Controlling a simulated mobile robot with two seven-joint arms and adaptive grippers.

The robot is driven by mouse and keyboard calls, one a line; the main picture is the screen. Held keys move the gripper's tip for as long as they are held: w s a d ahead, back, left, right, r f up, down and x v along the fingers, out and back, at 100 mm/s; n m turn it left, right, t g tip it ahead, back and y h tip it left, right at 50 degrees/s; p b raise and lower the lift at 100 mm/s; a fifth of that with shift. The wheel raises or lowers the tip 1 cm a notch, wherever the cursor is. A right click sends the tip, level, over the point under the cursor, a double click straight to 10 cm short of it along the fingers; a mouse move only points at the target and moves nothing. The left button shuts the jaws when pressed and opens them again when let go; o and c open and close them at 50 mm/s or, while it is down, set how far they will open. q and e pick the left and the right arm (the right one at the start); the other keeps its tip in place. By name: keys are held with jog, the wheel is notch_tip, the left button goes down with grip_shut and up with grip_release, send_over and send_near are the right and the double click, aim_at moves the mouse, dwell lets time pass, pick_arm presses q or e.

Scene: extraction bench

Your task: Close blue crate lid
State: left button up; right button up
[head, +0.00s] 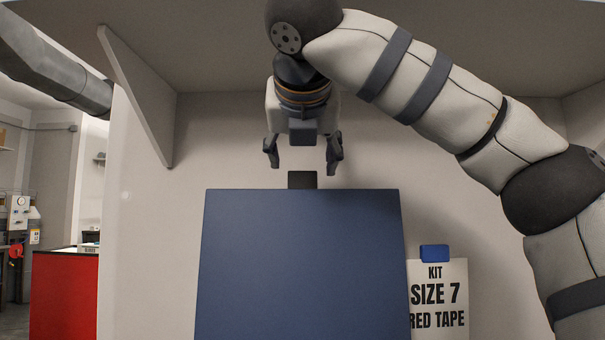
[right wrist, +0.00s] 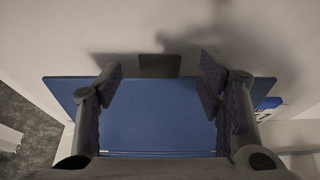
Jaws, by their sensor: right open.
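The blue crate lid (head: 302,265) stands raised, its broad face filling the lower middle of the head view. A small dark tab (head: 302,180) sticks up from the middle of its top edge. My right gripper (head: 303,164) is open and empty above that edge, with its fingers on either side of the tab and apart from it. In the right wrist view the lid (right wrist: 160,120) lies below the open fingers, and the tab (right wrist: 160,65) shows between and beyond the fingertips. The crate body is out of view. My left gripper is not in view.
A pale wall stands behind the lid. A shelf with a slanted bracket (head: 140,95) hangs overhead. A sign reading "KIT SIZE 7 RED TAPE" (head: 438,300), under a blue clip (head: 434,253), is right of the lid. A red cabinet (head: 64,295) stands at far left.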

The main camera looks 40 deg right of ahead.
aim_at(302, 172)
jog(key=x, duration=0.5)
jog(key=shift+w+d, duration=0.1)
jog(key=shift+w, duration=0.05)
jog(key=shift+c, duration=0.3)
grip_shut()
